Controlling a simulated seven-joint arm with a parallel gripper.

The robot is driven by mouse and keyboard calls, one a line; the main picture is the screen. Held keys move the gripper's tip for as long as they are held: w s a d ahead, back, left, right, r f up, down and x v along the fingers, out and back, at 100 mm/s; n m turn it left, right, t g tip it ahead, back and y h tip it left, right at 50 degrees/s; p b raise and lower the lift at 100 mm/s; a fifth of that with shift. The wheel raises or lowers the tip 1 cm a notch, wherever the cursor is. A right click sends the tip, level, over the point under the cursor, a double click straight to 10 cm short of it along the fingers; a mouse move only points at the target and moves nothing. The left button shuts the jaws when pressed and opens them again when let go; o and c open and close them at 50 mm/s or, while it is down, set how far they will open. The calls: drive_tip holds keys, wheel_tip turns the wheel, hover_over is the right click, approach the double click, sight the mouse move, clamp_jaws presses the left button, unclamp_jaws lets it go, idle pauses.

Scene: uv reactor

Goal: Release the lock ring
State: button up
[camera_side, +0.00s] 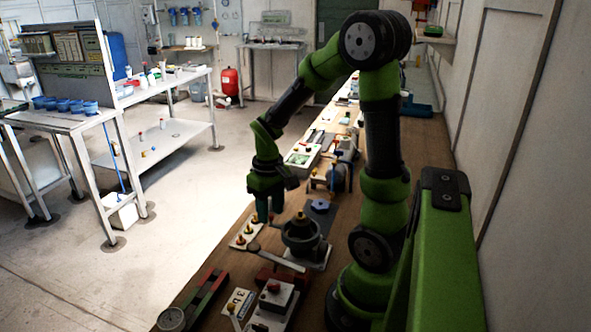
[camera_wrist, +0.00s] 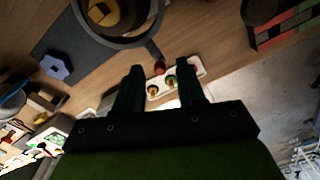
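A dark round fixture (camera_side: 302,232), which I take to hold the lock ring, stands on a pale plate right of my gripper (camera_side: 268,220) in the side view. A lever-like bar (camera_side: 277,258) runs from near its base to the left. In the wrist view a dark ring (camera_wrist: 150,28) shows at the top, cut by the frame edge, with brass-coloured parts inside. My gripper (camera_wrist: 160,65) also shows there, with its two fingers apart and nothing seen held. In the side view it points down beside the fixture, apart from it.
A white plate with small coloured knobs (camera_wrist: 190,68) lies just past my fingertips in the wrist view. A light blue knob (camera_wrist: 56,67) sits near the ring.

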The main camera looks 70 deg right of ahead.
drive_tip(key=shift+f, duration=0.45)
drive_tip(key=shift+c, duration=0.2)
clamp_jaws()
